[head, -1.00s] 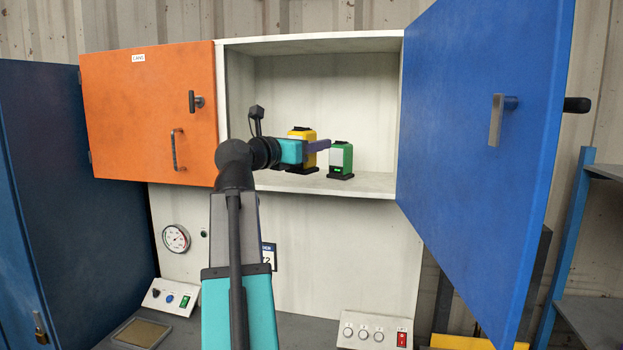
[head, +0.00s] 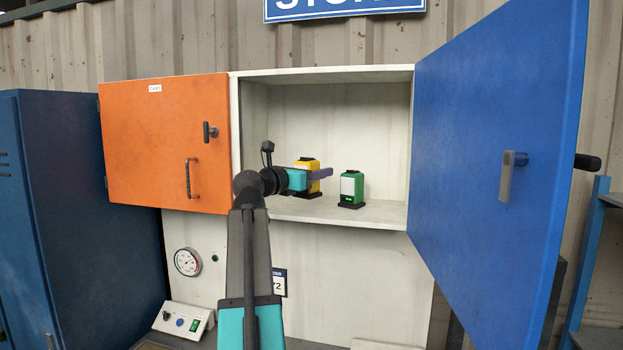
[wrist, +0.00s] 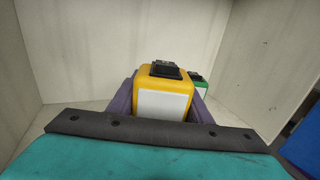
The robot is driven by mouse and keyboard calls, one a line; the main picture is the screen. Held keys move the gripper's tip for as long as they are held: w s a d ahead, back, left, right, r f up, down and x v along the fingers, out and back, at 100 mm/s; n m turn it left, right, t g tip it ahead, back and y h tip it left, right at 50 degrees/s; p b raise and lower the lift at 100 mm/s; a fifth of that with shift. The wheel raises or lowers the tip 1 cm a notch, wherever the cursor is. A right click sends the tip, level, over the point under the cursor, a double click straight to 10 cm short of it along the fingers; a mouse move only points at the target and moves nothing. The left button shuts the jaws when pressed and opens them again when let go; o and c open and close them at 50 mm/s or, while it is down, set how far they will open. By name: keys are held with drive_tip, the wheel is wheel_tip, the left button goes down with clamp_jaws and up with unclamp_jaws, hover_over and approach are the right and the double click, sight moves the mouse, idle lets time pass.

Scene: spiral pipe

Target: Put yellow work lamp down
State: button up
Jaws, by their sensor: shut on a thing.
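The yellow work lamp (head: 308,164) has a black top and a dark base. It is inside the open cabinet, upright, on or just above the shelf; I cannot tell whether its base touches. My gripper (head: 318,174) reaches in from the left and is shut on the lamp. In the wrist view the yellow lamp (wrist: 163,97) stands between the two purple fingers, its pale front panel facing the camera. The lamp's base is hidden there behind the gripper body.
A green lamp (head: 351,188) stands on the shelf (head: 385,214) to the right of the yellow one. The blue door (head: 500,150) is swung open on the right. The orange door (head: 165,140) is shut on the left. Shelf room is free right of the green lamp.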

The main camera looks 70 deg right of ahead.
drive_tip(key=w+d+p, duration=0.1)
drive_tip(key=w+d, duration=0.2)
drive_tip(key=d, duration=0.2)
drive_tip(key=shift+d+f+p, duration=0.15)
drive_tip(key=shift+f+p, duration=0.15)
drive_tip(key=shift+p, duration=0.05)
drive_tip(key=shift+f, duration=0.1)
drive_tip(key=shift+f+p, duration=1)
drive_tip(key=shift+f, duration=0.65)
drive_tip(key=o, duration=1.3)
drive_tip(key=shift+f, duration=0.15)
